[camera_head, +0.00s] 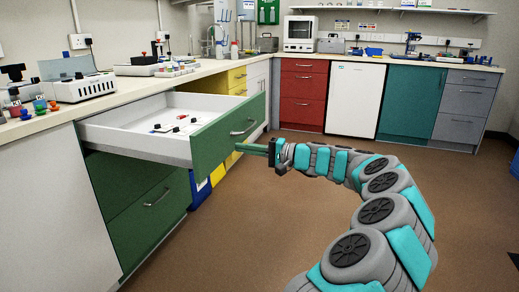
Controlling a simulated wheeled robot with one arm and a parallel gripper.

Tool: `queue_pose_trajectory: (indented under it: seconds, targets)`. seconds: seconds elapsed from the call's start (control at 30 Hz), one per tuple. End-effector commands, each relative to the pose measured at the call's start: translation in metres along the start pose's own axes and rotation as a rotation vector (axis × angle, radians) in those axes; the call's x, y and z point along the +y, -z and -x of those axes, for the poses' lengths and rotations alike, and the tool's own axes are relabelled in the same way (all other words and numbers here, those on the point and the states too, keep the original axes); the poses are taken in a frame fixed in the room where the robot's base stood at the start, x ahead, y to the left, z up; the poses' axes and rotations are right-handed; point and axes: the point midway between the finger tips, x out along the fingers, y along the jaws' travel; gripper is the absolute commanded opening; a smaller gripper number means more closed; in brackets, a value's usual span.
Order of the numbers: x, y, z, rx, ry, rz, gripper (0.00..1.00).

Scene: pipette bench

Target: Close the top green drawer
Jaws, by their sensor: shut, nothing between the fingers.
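The top green drawer (226,134) is pulled far out from the bench on the left. Its white inside (130,127) shows, with a few small items lying in it. A metal handle (243,127) is on its green front. My gripper (254,149) is shut and empty, at the right of the drawer front and a little below the handle. Its tips point left toward the front's lower part. I cannot tell whether they touch it. Lower green drawers (150,215) beneath are shut.
The countertop (60,117) above holds lab devices. Yellow drawers (237,77) stand beyond the open drawer. A blue bin (200,193) stands on the floor behind the drawer front. Red drawers (303,95), a white door (354,100) and teal cabinets (412,103) line the back. The brown floor (230,235) is clear.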

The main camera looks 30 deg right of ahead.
Motion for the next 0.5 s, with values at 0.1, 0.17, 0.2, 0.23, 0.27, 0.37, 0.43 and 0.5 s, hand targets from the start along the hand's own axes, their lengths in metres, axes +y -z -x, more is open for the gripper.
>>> queue_pose_trajectory:
  seconds: [0.1,0.17,0.2,0.23,0.27,0.37,0.43,0.5]
  targets:
    - [-0.001,-0.001,-0.023,-0.002,-0.002,0.000,0.00]
    - [-0.001,0.000,-0.031,0.000,-0.003,0.001,0.00]
    - [-0.001,0.000,-0.036,0.000,-0.003,0.000,0.00]
    - [-0.001,0.000,-0.039,0.000,-0.003,0.001,0.00]
    - [-0.001,0.000,-0.042,0.000,-0.003,0.002,0.00]
    - [-0.001,0.000,-0.049,0.000,-0.001,0.002,0.00]
    - [-0.001,0.000,-0.052,0.000,-0.001,0.002,0.00]
    - [-0.001,0.000,-0.053,0.000,-0.001,0.002,0.00]
